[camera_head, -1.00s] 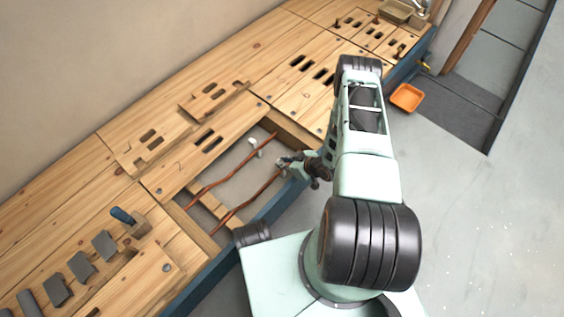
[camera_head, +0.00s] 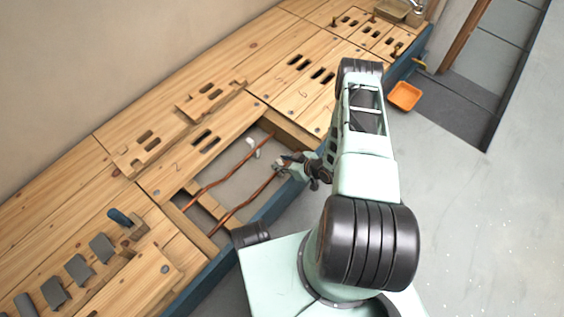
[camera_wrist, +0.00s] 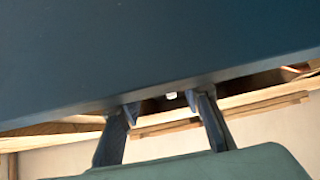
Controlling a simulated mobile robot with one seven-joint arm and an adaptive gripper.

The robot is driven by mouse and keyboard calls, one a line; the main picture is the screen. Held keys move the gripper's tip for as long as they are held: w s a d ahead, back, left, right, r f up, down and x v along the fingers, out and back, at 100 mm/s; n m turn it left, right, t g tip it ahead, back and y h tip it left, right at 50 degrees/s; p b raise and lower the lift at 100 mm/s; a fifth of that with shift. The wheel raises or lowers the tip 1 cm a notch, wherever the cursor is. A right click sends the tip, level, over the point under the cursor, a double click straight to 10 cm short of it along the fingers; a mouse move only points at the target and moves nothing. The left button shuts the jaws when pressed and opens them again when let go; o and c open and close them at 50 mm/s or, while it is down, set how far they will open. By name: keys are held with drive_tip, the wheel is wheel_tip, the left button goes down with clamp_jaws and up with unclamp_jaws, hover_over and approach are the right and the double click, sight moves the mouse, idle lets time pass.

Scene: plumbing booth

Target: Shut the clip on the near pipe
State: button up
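The near copper pipe (camera_head: 246,198) runs along the open recess in the bench, on the side of the blue front edge. My gripper (camera_head: 279,165) is over this edge, by the right end of the near pipe, and hides that end. In the wrist view its two dark fingers (camera_wrist: 165,112) are apart with nothing held between them. A small white piece (camera_wrist: 171,95) shows beyond the fingertips, under the blue panel; I cannot tell whether it is the clip. The near pipe's clip is not clear in the head view.
A far copper pipe (camera_head: 215,182) lies parallel, with a white clip (camera_head: 251,142) near its right end. A wooden crosspiece (camera_head: 207,205) lies under both pipes. The blue bench front (camera_wrist: 150,50) fills the upper wrist view, close to my fingers. An orange tray (camera_head: 404,96) lies on the floor.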

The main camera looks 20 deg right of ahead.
drive_tip(key=v, duration=0.7)
drive_tip(key=shift+s+r, duration=0.15)
drive_tip(key=shift+s, duration=0.05)
drive_tip(key=shift+d, duration=0.1)
wheel_tip(320, 180, up, 6)
drive_tip(key=g+h+p, duration=0.5)
drive_tip(key=g+p, duration=0.3)
hover_over(277, 160)
wheel_tip(277, 160, down, 10)
drive_tip(key=b, duration=0.4)
drive_tip(key=shift+d, duration=0.1)
drive_tip(key=shift+c, duration=0.2)
